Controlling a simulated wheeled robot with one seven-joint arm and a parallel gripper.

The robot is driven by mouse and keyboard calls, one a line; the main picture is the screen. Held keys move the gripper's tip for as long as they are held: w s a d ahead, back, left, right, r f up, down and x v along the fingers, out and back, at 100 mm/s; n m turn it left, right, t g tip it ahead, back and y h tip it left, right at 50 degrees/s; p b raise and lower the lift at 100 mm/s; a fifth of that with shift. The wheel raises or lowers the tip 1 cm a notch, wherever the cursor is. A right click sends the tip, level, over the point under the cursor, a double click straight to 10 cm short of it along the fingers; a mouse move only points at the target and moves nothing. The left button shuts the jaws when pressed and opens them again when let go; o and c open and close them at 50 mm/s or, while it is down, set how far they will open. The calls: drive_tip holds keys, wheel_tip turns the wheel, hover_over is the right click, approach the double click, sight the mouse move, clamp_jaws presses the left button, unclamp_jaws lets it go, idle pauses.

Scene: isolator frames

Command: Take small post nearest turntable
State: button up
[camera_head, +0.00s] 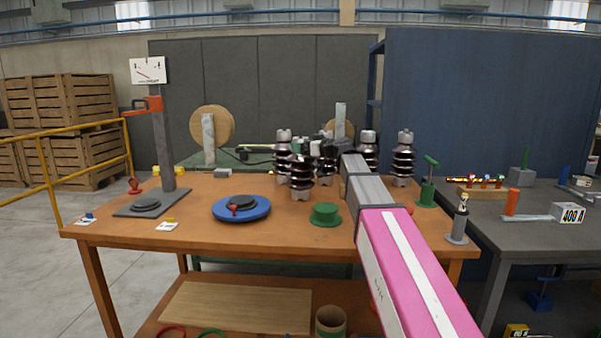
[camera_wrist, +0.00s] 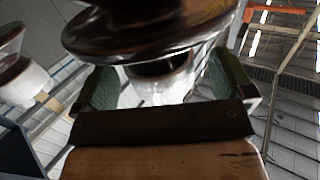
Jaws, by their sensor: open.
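A post's brown skirt and pale end (camera_wrist: 172,88) show between or just beyond the pads; contact cannot be told. In the head view my arm reaches in from the lower right, and the fingers are hard to make out among the posts.
More brown posts (camera_head: 404,160) stand close behind and to the right; one (camera_wrist: 20,75) shows left in the wrist view. A green spool (camera_head: 325,214) sits in front. A grey stand (camera_head: 165,140) is left. The table's front left is mostly clear.

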drive_tip(key=shift+x, duration=1)
drive_tip(key=c, duration=1.8)
drive_tip(key=shift+r, duration=0.1)
clamp_jaws()
drive_tip(key=shift+r, duration=0.1)
